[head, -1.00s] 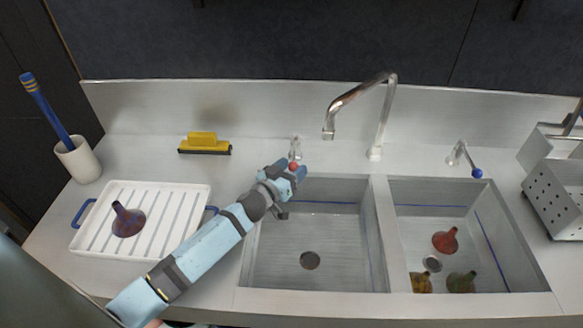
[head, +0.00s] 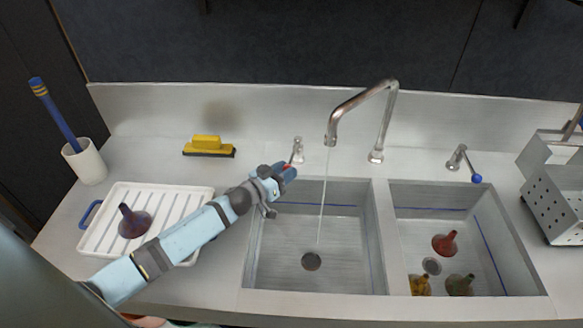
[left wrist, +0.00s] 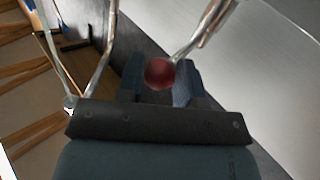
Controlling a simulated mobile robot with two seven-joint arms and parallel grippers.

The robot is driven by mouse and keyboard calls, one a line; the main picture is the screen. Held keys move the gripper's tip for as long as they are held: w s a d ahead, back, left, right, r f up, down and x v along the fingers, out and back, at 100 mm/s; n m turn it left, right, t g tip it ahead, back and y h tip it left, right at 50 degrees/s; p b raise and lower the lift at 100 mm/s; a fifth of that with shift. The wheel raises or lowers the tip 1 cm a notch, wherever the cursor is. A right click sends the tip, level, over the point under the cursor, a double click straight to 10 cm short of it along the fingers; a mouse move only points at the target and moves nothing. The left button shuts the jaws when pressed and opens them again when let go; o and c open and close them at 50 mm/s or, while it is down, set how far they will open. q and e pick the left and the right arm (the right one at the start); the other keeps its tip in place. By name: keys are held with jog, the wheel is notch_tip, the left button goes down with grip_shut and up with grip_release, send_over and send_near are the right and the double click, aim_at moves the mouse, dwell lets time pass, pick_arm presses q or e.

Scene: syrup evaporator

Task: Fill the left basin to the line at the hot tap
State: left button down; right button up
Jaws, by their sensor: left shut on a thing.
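The left basin (head: 280,262) has a blue line (head: 330,205) on its wall and an open-looking drain (head: 311,261) in its floor. The spout (head: 362,100) hangs over this basin, and a thin stream of water (head: 322,205) falls from it. No standing water shows in the basin. The hot tap (head: 298,149) stands behind the basin's left corner. Its red knob (left wrist: 160,73) is between the fingers of my left gripper (head: 286,173), which is shut on it. My right gripper is not in view.
The blue-knobbed tap (head: 458,158) stands behind the right basin (head: 415,226), which holds several funnels. A perforated metal caddy (head: 555,190) is right.

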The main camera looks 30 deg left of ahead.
pick_arm(q)
jog(key=shift+s+a+m+g+h, duration=0.1)
jog(key=shift+a+m+g+h, duration=0.2)
jog(key=shift+a+m+h, duration=0.4)
jog(key=shift+d, duration=0.15)
jog(key=c, duration=0.8)
grip_release()
notch_tip(320, 180, up, 20)
jog(key=shift+r+p, duration=0.1)
jog(key=shift+p, duration=0.2)
